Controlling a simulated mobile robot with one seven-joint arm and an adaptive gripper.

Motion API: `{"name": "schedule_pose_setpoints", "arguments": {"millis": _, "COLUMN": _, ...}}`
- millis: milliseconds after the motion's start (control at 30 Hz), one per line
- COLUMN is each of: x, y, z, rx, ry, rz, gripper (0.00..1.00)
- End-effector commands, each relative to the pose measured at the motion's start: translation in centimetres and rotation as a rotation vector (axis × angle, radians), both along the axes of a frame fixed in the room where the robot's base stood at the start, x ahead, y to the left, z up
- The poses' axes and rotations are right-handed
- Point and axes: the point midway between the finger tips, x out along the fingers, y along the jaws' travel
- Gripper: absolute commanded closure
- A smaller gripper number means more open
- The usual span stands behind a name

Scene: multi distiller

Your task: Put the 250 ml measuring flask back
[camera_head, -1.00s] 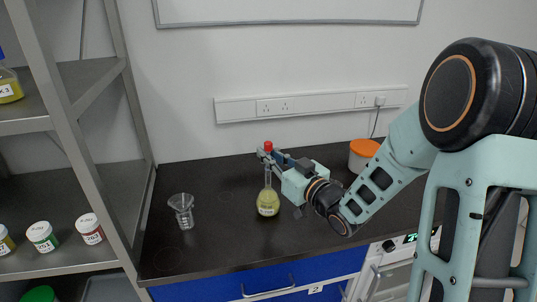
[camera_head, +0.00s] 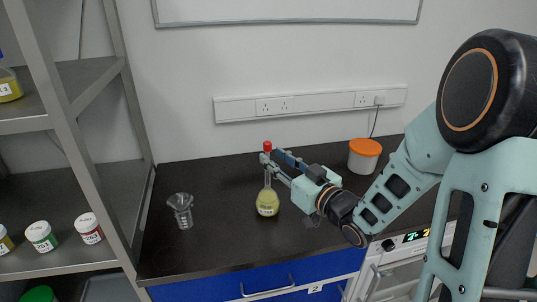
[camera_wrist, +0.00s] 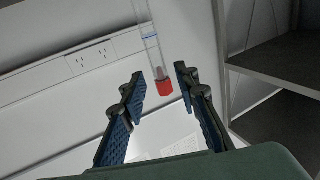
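The measuring flask (camera_head: 268,203) stands upright on the dark counter, with yellow liquid in its round body, a long neck and a red stopper (camera_head: 267,146). I cannot read its volume label. My gripper (camera_head: 270,156) is at the flask's upper neck, reaching in from the right. In the wrist view, its two blue-padded fingers (camera_wrist: 161,80) are apart. The clear neck (camera_wrist: 151,45) and red stopper (camera_wrist: 165,87) show upside down between and beyond the fingertips, with gaps on both sides. The flask's body is out of the wrist view.
A glass beaker (camera_head: 182,211) with a funnel-like top stands left of the flask. A white tub with an orange lid (camera_head: 365,147) stands behind right, near my arm. A metal shelf (camera_head: 100,190) with labelled jars is at left. The counter between beaker and flask is clear.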

Motion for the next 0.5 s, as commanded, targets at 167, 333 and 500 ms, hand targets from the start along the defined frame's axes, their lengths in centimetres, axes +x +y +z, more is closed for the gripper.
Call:
{"name": "schedule_pose_setpoints", "arguments": {"millis": 167, "x": -3.2, "y": -2.8, "z": -0.1, "rx": -0.002, "ry": 0.0, "rz": -0.004, "gripper": 0.71}}
{"name": "schedule_pose_setpoints", "arguments": {"millis": 333, "x": -5.4, "y": -4.4, "z": -0.1, "rx": -0.001, "ry": -0.003, "rz": -0.002, "gripper": 0.71}}
{"name": "schedule_pose_setpoints", "arguments": {"millis": 500, "x": -6.5, "y": -5.2, "z": -0.1, "rx": -0.002, "ry": -0.001, "rz": 0.0, "gripper": 0.71}}
